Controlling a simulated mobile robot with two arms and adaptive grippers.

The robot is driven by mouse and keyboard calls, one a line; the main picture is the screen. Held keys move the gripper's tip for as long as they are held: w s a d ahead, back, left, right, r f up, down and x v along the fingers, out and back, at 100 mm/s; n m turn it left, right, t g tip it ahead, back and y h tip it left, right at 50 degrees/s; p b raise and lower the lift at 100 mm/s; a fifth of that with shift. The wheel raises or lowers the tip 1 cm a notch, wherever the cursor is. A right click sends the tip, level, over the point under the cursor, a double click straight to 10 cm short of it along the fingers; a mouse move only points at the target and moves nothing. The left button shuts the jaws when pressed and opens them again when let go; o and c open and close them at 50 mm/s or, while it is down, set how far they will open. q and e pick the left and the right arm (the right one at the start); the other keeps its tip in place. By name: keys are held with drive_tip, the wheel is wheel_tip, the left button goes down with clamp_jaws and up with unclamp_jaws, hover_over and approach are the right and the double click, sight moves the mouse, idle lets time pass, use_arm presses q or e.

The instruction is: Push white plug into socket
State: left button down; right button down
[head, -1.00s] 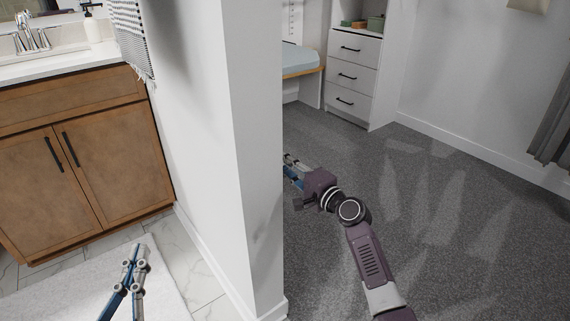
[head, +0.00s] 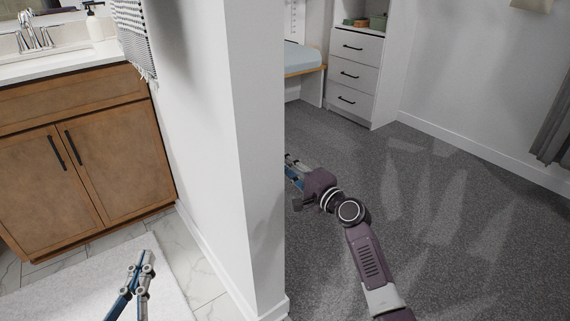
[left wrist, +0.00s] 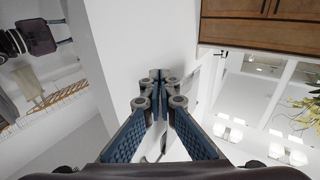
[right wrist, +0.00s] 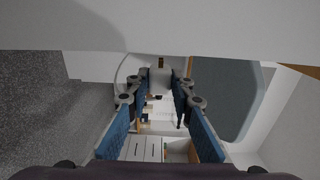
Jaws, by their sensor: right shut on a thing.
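The white plug (right wrist: 160,78) shows in the right wrist view, held between the fingertips of my right gripper (right wrist: 162,82). A small brownish part shows at its far end. In the head view my right gripper (head: 290,165) is partly hidden behind the wall's edge, and the plug cannot be seen there. My left gripper (head: 143,256) is low over the white mat, with its fingertips together and nothing visible between them. The left wrist view also shows the left gripper (left wrist: 159,78) shut. I cannot make out a socket in any view.
A white wall end (head: 258,160) stands between my two grippers. A brown vanity cabinet (head: 85,165) is at the left, beyond the white mat (head: 85,290). A white drawer unit (head: 352,75) stands at the back. The grey carpet (head: 460,220) at the right is clear.

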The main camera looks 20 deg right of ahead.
use_arm(q)
drive_tip(key=shift+f, duration=0.25)
drive_tip(key=shift+f, duration=0.3)
use_arm(e)
drive_tip(key=shift+s+a, duration=0.1)
drive_tip(key=shift+a, duration=0.05)
use_arm(q)
drive_tip(key=shift+a+f+y, duration=0.1)
drive_tip(key=shift+f+y, duration=0.05)
drive_tip(key=shift+y, duration=0.15)
drive_tip(key=shift+f+g, duration=0.3)
use_arm(e)
drive_tip(key=shift+a, duration=0.1)
use_arm(q)
drive_tip(key=shift+s+a+f+g+p, duration=0.15)
drive_tip(key=shift+f+g+p, duration=0.2)
drive_tip(key=shift+f+g, duration=0.25)
use_arm(e)
drive_tip(key=shift+s+a, duration=0.1)
drive_tip(key=shift+a, duration=0.2)
use_arm(q)
drive_tip(key=shift+f, duration=0.4)
